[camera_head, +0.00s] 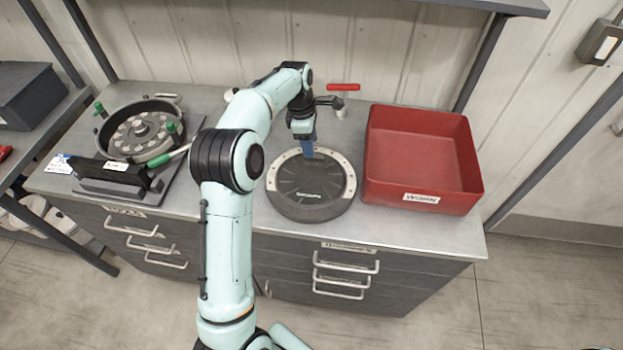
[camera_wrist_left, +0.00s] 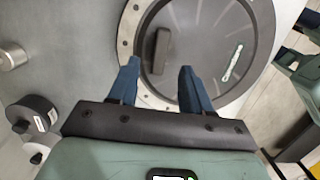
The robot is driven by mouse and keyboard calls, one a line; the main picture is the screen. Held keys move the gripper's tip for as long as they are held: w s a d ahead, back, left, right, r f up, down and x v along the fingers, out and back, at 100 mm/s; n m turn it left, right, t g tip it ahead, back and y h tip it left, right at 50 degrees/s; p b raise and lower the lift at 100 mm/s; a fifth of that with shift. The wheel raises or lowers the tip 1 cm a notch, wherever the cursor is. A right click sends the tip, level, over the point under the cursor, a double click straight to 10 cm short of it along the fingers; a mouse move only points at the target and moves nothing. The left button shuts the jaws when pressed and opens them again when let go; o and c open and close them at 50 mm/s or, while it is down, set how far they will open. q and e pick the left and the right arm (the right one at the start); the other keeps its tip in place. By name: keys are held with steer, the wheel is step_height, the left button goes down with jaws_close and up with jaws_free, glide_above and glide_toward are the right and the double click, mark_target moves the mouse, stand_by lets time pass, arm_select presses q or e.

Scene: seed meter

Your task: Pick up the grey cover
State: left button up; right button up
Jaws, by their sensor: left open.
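The grey cover (camera_head: 310,192) is a round dark disc with a light rim plate along its far side. It lies flat on the workbench, left of the red bin. My left gripper (camera_head: 307,152) is above the cover's far edge, pointing down. In the left wrist view the cover (camera_wrist_left: 212,30) fills the upper middle, with a raised dark handle (camera_wrist_left: 157,50) on it. The open blue fingers (camera_wrist_left: 159,84) stand on either side of the handle's near end, with nothing between them gripped. I cannot tell their height above it. My right gripper is not in view.
A red bin (camera_head: 412,195) stands right of the cover. The open seed meter (camera_head: 140,130) with green knobs and a black bracket is at the left. A red T-handle (camera_head: 343,87) stands behind. Dark cylindrical weights (camera_wrist_left: 32,114) lie near the gripper. The bench's front strip is clear.

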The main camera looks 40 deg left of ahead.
mark_target(311, 179)
arm_select(q)
steer(key=f, duration=0.5)
steer(key=shift+w+d, duration=0.25)
steer(key=shift+d, duration=0.15)
steer(key=shift+r, duration=0.1)
jaws_close()
steer(key=shift+r, duration=0.15)
